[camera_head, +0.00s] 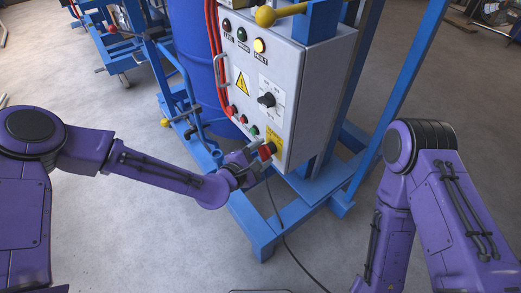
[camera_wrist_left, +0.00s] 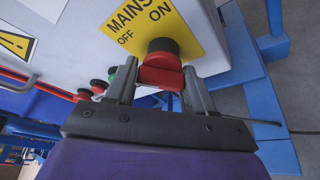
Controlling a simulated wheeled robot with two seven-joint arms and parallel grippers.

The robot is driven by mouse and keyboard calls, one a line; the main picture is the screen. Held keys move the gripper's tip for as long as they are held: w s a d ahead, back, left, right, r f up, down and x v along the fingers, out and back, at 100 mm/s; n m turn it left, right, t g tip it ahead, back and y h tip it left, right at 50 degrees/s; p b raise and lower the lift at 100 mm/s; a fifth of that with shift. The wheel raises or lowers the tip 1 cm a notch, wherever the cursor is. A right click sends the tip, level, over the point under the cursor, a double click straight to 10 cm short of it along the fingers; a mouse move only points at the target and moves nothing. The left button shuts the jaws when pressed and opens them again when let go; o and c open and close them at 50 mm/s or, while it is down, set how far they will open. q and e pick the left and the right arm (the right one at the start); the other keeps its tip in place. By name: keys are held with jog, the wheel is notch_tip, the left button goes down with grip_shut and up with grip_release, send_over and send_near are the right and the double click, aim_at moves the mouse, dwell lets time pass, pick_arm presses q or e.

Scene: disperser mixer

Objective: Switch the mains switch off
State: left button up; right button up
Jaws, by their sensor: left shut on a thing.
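The mains switch is a red knob (camera_head: 267,150) low on the front of the grey-white control cabinet (camera_head: 300,68). In the left wrist view the red knob (camera_wrist_left: 161,76) has a dark round part and sits before a yellow plate (camera_wrist_left: 143,25) reading MAINS, OFF and ON. My left gripper (camera_head: 256,156) is at the switch, its two fingers on either side of the red knob and shut on it. I cannot tell clearly whether the knob points to OFF or ON. My right arm (camera_head: 430,190) shows at the right, but its gripper is out of view.
Red and green buttons (camera_head: 243,119) and a black selector knob (camera_head: 267,99) sit above the switch. The yellow FAULT lamp (camera_head: 259,45) looks bright. A blue frame (camera_head: 250,222) stands under the cabinet, and a dark cable (camera_head: 279,220) hangs to the floor. The floor in front is clear.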

pick_arm(q)
jog(key=shift+a+f+n, duration=0.1)
jog(key=shift+f+n, duration=0.15)
jog(key=shift+n, duration=0.15)
dwell(0.3)
jog(key=o, duration=1)
jog(key=shift+r, duration=0.1)
jog(key=p+v, duration=0.1)
jog(key=v, duration=0.9)
jog(key=shift+a, duration=0.2)
jog(key=shift+s+r, duration=0.1)
jog(key=shift+s, duration=0.05)
